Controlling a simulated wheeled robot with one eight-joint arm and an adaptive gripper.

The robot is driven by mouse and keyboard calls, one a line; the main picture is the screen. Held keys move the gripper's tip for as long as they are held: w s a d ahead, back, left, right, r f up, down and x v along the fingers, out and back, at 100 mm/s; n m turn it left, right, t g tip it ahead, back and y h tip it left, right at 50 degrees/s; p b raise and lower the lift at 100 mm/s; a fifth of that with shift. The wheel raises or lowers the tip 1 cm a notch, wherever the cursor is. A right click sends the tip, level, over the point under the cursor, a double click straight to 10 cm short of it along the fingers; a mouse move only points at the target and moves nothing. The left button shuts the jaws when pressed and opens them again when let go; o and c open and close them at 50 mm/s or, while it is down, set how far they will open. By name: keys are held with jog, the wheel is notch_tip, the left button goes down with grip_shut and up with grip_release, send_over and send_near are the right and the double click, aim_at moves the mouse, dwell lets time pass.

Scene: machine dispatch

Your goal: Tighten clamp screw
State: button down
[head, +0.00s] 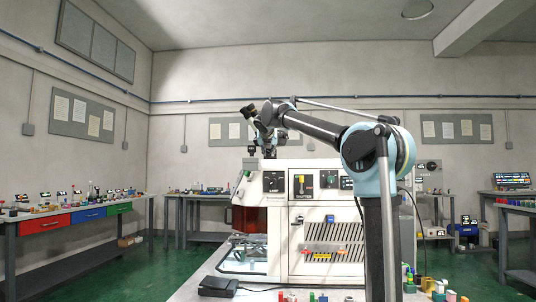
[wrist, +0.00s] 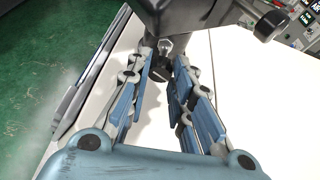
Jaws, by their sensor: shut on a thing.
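In the wrist view, the two blue-padded fingers of my gripper (wrist: 164,60) reach toward a dark metal fixture (wrist: 200,17). A small screw with a silvery part and a dark rounded end (wrist: 159,74) sits between the fingers, below the fixture. My gripper is shut on this screw, though the exact contact is hard to see. In the head view, my gripper (head: 264,135) is small and dark, above the left part of the white machine (head: 283,215). The screw cannot be made out there.
The white machine has dials and switches on its upper panel (head: 318,184). A black pedal-like box (head: 218,286) lies on the table in front. Several small coloured parts stand near the front right. A bench with coloured drawers (head: 88,214) is at the left.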

jog(key=shift+d+m+y, duration=0.2)
jog(key=shift+m+y, duration=0.7)
jog(key=shift+m, duration=0.3)
jog(key=c, duration=1.4)
grip_release()
jog(key=shift+s, duration=0.1)
jog(key=v, duration=1.1)
jog(key=shift+s, duration=0.35)
